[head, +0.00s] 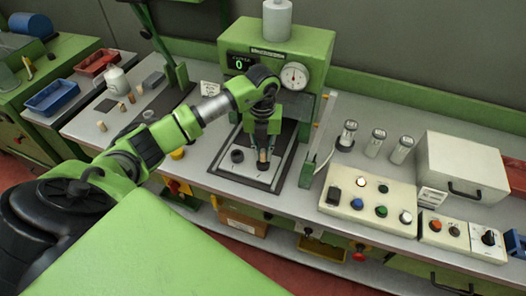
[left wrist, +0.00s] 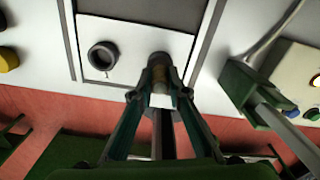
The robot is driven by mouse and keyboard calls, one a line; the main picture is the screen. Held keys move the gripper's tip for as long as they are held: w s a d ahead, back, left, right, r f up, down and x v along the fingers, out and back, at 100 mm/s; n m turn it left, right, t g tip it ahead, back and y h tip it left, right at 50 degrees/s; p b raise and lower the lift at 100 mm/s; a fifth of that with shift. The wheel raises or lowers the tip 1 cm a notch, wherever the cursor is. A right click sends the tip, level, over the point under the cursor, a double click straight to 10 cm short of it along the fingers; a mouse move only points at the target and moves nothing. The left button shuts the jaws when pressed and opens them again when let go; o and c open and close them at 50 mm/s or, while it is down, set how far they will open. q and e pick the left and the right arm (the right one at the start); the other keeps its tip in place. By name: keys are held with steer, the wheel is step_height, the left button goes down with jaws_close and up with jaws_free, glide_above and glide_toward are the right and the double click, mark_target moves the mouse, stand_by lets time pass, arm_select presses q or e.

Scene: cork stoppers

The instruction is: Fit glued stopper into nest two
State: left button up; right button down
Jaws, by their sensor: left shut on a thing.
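My left gripper (head: 263,152) reaches down over the press plate and is shut on a small tan-brown cork stopper (head: 263,157). In the left wrist view the stopper (left wrist: 159,73) sits between the fingertips (left wrist: 155,95), roughly upright. A dark round nest (left wrist: 158,58) shows just behind and around the stopper's far end. I cannot tell whether the stopper is inside this nest or just above it. The other dark ring-shaped nest (head: 237,156) is empty, to the left; it also shows in the left wrist view (left wrist: 102,55). My right gripper is not in view.
The green press (head: 318,45) with a dial gauge (head: 294,76) stands behind my gripper. A green post (head: 307,170) stands close on the right. A button panel (head: 368,203) lies farther right. Loose corks (head: 122,107) stand on the left bench.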

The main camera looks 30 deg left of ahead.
arm_select(q)
steer(key=shift+f+b, duration=0.4)
steer(key=shift+f, duration=0.1)
stand_by(0.6)
steer(key=shift+f+b, duration=0.35)
steer(key=shift+f, duration=0.1)
stand_by(0.7)
